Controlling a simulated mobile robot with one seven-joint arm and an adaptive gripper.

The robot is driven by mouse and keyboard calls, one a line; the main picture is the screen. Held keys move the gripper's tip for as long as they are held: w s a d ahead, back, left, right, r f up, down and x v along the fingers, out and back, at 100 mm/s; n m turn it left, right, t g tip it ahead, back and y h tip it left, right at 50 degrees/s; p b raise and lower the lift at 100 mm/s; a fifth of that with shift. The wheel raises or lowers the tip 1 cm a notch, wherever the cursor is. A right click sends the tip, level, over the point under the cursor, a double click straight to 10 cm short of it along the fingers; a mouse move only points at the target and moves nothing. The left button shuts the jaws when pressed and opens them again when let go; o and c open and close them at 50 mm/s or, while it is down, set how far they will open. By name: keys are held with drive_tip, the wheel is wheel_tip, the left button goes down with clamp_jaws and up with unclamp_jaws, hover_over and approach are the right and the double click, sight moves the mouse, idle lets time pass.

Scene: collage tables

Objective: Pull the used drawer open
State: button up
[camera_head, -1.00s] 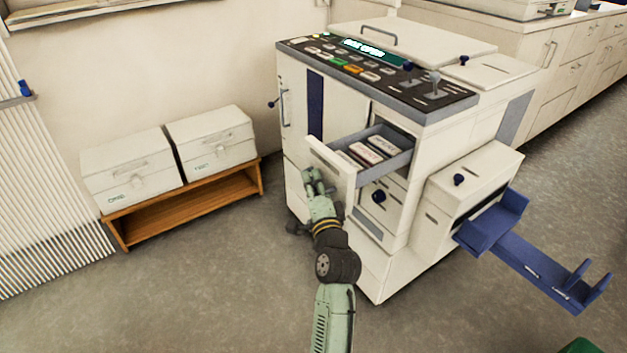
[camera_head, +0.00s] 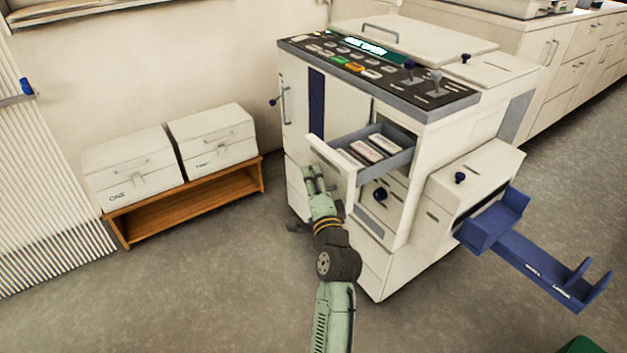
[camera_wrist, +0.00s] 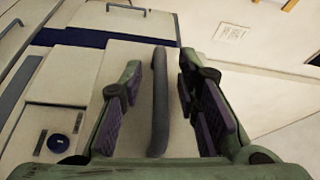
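The drawer (camera_head: 331,158) stands pulled out from the white machine (camera_head: 470,140), with its grey inside showing and a few pale packs (camera_head: 374,147) in it. Its label cannot be read. My gripper (camera_head: 313,177) is at the drawer's front face, on the left. In the wrist view, a dark grey bar handle (camera_wrist: 160,100) stands between the two fingers of my gripper (camera_wrist: 162,108). The fingers are spread, with a gap on each side of the bar. Whether a fingertip touches the drawer front cannot be told.
Below the drawer are a panel with a dark blue knob (camera_head: 380,194) and lower cabinet parts. A blue tray (camera_head: 535,262) juts out at the right. Two white boxes (camera_head: 130,172) stand on a low wooden bench (camera_head: 190,205) at the left. The floor between is clear.

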drive_tip(key=v, duration=1.2)
